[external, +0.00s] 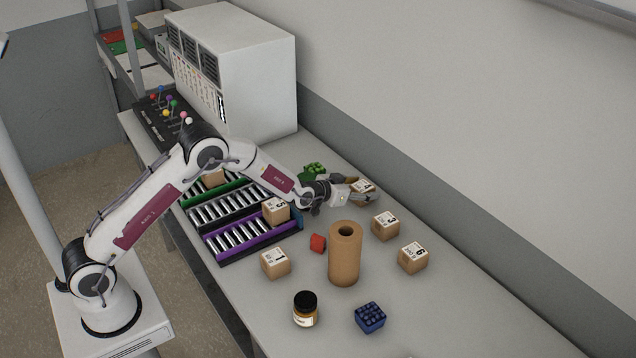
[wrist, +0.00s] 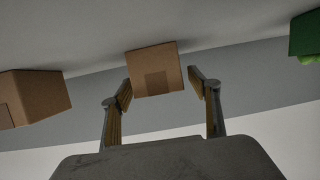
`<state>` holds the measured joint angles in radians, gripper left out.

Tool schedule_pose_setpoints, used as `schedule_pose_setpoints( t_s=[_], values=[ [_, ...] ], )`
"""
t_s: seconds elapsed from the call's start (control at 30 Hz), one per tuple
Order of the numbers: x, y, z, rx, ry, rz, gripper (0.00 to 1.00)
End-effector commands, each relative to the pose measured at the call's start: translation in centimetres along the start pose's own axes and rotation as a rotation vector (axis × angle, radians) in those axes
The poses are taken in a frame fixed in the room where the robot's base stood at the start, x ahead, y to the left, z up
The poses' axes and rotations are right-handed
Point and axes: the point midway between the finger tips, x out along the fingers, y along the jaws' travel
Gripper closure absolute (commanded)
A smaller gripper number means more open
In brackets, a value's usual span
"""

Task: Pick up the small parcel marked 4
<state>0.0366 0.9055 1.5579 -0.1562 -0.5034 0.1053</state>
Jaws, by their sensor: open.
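In the external view a small brown parcel (external: 363,187) with a white label sits at the far end of the table, partly hidden by my gripper; its number is too small to read surely. My gripper (external: 357,189) is open and low beside it. In the wrist view a parcel (wrist: 154,72) shows ahead, between and slightly beyond the tips of my open gripper (wrist: 159,80). A gap shows on the right finger's side; the left fingertip is very close to the parcel, and I cannot tell if it touches.
Parcels marked 3 (external: 385,227), 6 (external: 413,259) and 1 (external: 275,264) stand on the table; parcel 5 (external: 276,211) is by the purple roller rack (external: 240,241). A paper roll (external: 345,262), red block (external: 318,243), jar (external: 305,311) and blue block (external: 370,318) stand nearer. A green object (external: 314,169) is behind my wrist.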

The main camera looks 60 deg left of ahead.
Motion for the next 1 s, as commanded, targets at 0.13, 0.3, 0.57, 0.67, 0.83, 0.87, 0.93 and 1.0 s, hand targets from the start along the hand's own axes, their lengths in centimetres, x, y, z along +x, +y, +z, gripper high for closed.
schedule_pose_setpoints(
  t_s=[0.13,0.3,0.57,0.67,0.83,0.87,0.93,1.0],
  values=[
    [0.05,-0.02,-0.02,0.000,0.000,0.000,0.39],
    [0.04,-0.01,-0.03,0.000,0.000,0.000,0.39],
    [0.03,-0.01,-0.04,0.000,0.000,0.000,0.57],
    [0.03,-0.01,-0.05,0.000,0.000,0.000,0.83],
    [0.03,-0.01,-0.13,0.000,0.002,0.000,0.84],
    [0.03,-0.01,-0.13,0.000,0.002,0.000,0.84],
    [0.02,-0.01,-0.13,0.000,0.002,0.000,0.84],
    [0.00,-0.01,-0.19,0.000,0.002,0.000,0.84]
  ],
)
